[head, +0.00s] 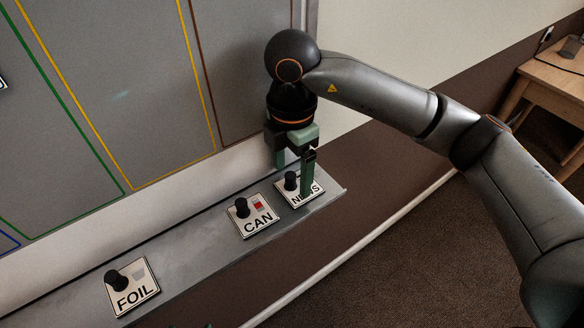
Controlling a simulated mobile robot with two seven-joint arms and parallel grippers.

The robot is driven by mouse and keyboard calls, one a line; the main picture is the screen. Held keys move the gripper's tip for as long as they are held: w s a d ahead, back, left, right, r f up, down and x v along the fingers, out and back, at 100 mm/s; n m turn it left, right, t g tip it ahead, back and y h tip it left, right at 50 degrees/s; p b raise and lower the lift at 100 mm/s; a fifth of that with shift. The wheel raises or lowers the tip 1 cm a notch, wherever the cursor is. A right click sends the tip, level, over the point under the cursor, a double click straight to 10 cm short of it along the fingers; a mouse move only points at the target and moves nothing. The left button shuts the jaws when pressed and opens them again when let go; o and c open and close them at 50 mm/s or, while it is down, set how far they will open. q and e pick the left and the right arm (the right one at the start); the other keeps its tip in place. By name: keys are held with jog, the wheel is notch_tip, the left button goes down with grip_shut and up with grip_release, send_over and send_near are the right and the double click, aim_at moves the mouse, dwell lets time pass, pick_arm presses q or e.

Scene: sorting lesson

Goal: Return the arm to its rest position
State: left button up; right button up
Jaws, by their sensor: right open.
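My right arm comes in from the right of the head view. Its gripper (294,178) points down over the right end of the ledge, with its fingers apart. The fingers are around or just over the black knob of the NEWS card (311,198), and one finger hides part of that card. I cannot tell whether the fingers touch the knob or the card. The CAN card (262,226), with a black knob, lies to the left of the gripper. The FOIL card (137,297) lies further left on the ledge.
The grey ledge (190,249) runs along the foot of a grey board (110,85) with green, yellow, brown and blue outlines. A wooden table (550,85) stands at the upper right. The carpet floor (410,265) in front of the ledge is clear.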

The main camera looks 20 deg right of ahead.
jog(key=shift+r+p, duration=2.3)
jog(key=shift+r, duration=1.2)
jog(key=shift+f, duration=0.1)
